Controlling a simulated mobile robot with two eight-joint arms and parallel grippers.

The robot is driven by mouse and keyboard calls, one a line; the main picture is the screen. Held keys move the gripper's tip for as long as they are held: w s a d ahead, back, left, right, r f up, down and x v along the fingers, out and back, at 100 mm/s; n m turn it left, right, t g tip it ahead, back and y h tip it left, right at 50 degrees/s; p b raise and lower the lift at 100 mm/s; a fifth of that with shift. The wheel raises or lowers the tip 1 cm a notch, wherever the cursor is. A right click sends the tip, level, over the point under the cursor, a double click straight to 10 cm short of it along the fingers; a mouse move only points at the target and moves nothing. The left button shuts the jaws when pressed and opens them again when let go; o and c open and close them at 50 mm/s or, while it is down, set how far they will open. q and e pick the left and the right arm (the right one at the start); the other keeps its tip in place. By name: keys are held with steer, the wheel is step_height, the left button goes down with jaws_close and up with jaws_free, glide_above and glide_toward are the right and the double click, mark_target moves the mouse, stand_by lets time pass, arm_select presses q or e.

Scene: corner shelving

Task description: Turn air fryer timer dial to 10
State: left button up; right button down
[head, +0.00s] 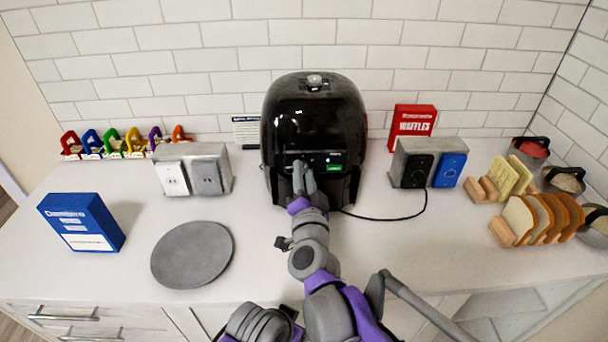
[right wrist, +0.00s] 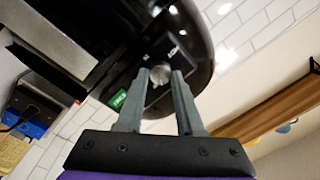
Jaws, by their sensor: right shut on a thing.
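The black air fryer (head: 315,112) stands against the tiled back wall, with a small lit panel (head: 333,163) showing green on its front. My right gripper (head: 303,168) is raised to the lower front of the fryer. In the right wrist view its two fingers (right wrist: 160,76) close on a round metallic dial (right wrist: 160,74) on the fryer's dark front panel. The dial's marks are too small to read, and the head view has the dial hidden behind the fingers. My left gripper's fingers do not show.
A grey outlet box (head: 213,152) stands left of the fryer, another box with black and blue plates (head: 413,170) right of it. A black cord (head: 390,217) crosses the counter. A grey round plate (head: 192,254), blue box (head: 80,222) and bread rack (head: 505,232) stand farther out.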

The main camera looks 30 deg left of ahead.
steer(key=shift+m+t, duration=0.3)
steer(key=shift+m, duration=2.1)
steer(key=c, duration=0.5)
jaws_free()
steer(key=shift+c, duration=0.2)
steer(key=v, duration=1)
steer(key=shift+s+d+b, duration=0.2)
steer(key=shift+s+b, duration=0.2)
steer(key=shift+b, duration=0.05)
